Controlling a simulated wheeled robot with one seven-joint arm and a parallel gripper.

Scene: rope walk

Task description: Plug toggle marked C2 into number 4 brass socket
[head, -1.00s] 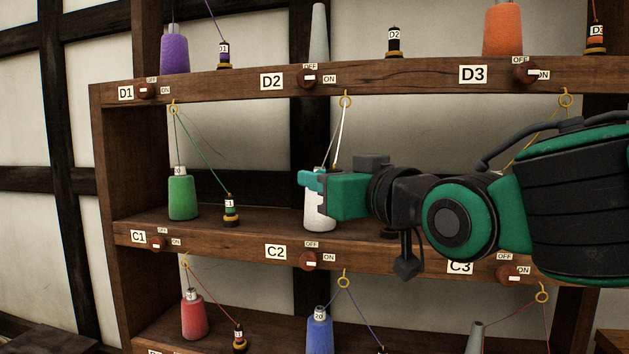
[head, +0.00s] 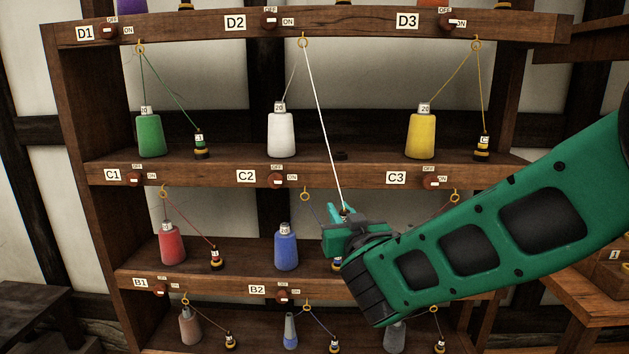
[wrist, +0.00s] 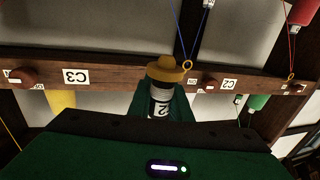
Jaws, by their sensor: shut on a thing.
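My gripper (head: 346,218) is shut on a toggle and holds it out in front of the shelves, below the C3 board edge. In the wrist view the toggle (wrist: 161,97) stands between the fingers (wrist: 165,108), with a yellow flange at its end and a label of which a 2 reads. A taut white cord (head: 324,128) runs from the ring under D2 down to the toggle. The white spool (head: 281,135) stands on the shelf above C2, with a dark empty seat (head: 341,155) to its right. I cannot make out a number 4 brass socket in either view.
The rack holds other spools, such as green (head: 150,136), yellow (head: 421,137) and blue (head: 286,248), with corded toggles beside them. OFF/ON switches line the board edges, including the C2 switch (head: 277,180). A wooden bench (head: 585,290) with a label 1 stands at the right.

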